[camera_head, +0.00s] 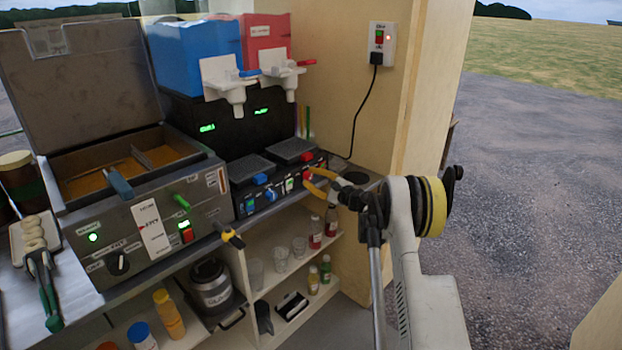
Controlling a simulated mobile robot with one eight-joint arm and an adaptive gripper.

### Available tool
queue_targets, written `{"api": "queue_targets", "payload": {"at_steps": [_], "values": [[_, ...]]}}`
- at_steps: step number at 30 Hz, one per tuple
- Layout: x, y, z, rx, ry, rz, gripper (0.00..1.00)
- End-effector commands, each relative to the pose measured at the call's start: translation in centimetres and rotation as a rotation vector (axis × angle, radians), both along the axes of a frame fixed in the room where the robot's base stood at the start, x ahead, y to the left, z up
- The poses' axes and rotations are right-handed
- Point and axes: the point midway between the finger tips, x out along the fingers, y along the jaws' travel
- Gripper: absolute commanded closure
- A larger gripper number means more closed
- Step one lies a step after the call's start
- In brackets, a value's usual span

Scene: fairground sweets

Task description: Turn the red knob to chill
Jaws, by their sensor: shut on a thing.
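The slush machine (225,128) stands on the counter with a blue tank (195,58) and a red tank (267,38). The red knob (307,176) is at the right end of its low front panel. My gripper (308,177) reaches in from the right, its orange fingers on either side of the red knob and closed on it. The fingers partly cover the knob, and its pointer and the panel's labels are too small to read. A blue knob (271,195) sits further left on the same panel.
Two white taps, one with a blue handle (249,73) and one with a red handle (306,62), hang above the drip trays. A fryer (150,220) stands to the left. Shelves below hold cups and bottles (315,232). A wall (375,130) stands close behind my gripper.

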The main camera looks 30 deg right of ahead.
Motion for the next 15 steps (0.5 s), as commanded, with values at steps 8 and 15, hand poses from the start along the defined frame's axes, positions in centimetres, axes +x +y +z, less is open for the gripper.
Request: {"api": "queue_targets", "payload": {"at_steps": [8,15], "values": [[0.04,0.06,-0.01,-0.238,-0.087,-0.001,1.0],[0.04,0.07,-0.06,-0.414,-0.151,-0.001,1.0]]}}
